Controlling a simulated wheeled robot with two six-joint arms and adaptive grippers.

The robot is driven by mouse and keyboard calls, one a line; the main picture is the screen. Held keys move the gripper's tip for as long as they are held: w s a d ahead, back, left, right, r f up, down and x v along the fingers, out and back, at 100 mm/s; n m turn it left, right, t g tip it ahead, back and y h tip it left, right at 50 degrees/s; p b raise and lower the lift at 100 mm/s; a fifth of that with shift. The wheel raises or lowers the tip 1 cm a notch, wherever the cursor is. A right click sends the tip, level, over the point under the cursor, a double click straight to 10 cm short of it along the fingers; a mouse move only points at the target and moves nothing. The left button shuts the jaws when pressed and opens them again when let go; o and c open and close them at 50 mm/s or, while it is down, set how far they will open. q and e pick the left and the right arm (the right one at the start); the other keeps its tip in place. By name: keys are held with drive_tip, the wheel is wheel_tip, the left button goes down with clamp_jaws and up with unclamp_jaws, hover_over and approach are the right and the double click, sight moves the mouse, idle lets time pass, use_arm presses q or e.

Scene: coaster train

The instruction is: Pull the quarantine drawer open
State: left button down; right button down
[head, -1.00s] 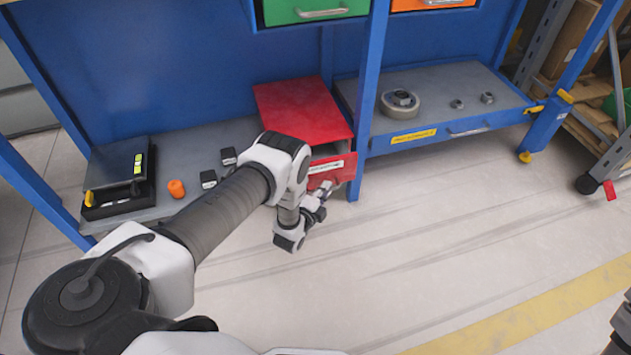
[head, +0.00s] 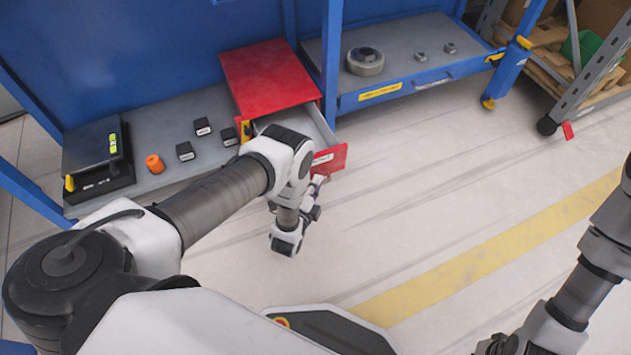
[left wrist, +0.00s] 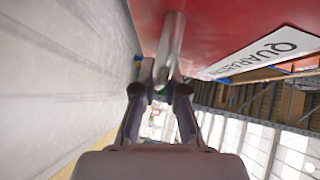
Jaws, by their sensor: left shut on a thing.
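The red quarantine drawer unit (head: 268,78) stands on the grey lower shelf. Its drawer is pulled partly out: the red front (head: 333,158) is clear of the housing and part of the grey inside shows. In the left wrist view the red front (left wrist: 235,20) carries a white label starting "QUARA" and a metal bar handle (left wrist: 173,42). My left gripper (head: 317,188) is at the front; the left wrist view shows its fingers (left wrist: 162,88) shut on the handle. My left arm hides part of the drawer. My right gripper (head: 497,345) is partly cut off at the bottom edge.
A black scale-like device (head: 95,160), an orange cylinder (head: 155,164) and several small black blocks (head: 186,151) are on the shelf to the left. A grey ring-shaped part (head: 365,61) sits on the right shelf. The floor before the drawer is clear, with a yellow stripe (head: 480,255).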

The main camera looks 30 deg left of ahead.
use_arm(q)
drive_tip(key=c, duration=1.2)
unclamp_jaws()
drive_tip(key=s+r, duration=0.1)
drive_tip(key=s, duration=0.6)
drive_tip(key=shift+s+d, duration=0.2)
drive_tip(key=shift+d, duration=0.05)
